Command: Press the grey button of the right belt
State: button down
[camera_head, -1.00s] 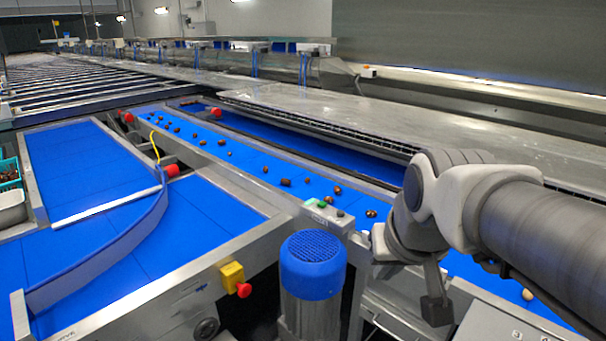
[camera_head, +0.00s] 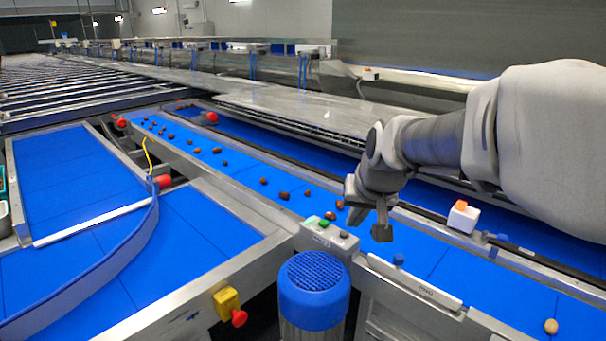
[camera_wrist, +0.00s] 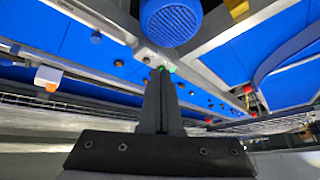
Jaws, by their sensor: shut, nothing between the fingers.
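A small grey control box (camera_head: 326,243) stands beside the blue-topped motor, at the near edge of the belt carrying dates. On it are a green button (camera_head: 323,224) and a dark grey button (camera_head: 344,235). The grey button cannot be made out clearly there.
The blue motor (camera_head: 314,285) stands in front of the box. A yellow and red emergency stop (camera_head: 229,305) is at lower left. Dates (camera_head: 284,196) lie on the blue belt. A white block with an orange top (camera_head: 463,217) sits on the rail right of my gripper.

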jog(key=w+f+m+y, duration=0.1)
jog(key=w+f, duration=0.3)
jog(key=w, duration=0.8)
jog(key=m+t+y+p, duration=0.1)
jog(key=m+t, duration=0.1)
jog(key=m, duration=0.1)
send_over(345, 235)
notch_tip(345, 235, down, 4)
jog(key=shift+f, duration=0.25)
jog(key=shift+f, duration=0.1)
notch_tip(345, 235, down, 8)
jog(key=b, duration=0.5)
jog(key=shift+f+b, duration=0.3)
jog(key=shift+b, duration=0.05)
jog(key=shift+f, duration=0.1)
dwell(0.6)
jog(key=shift+f+b, duration=0.3)
jog(key=shift+b, duration=0.25)
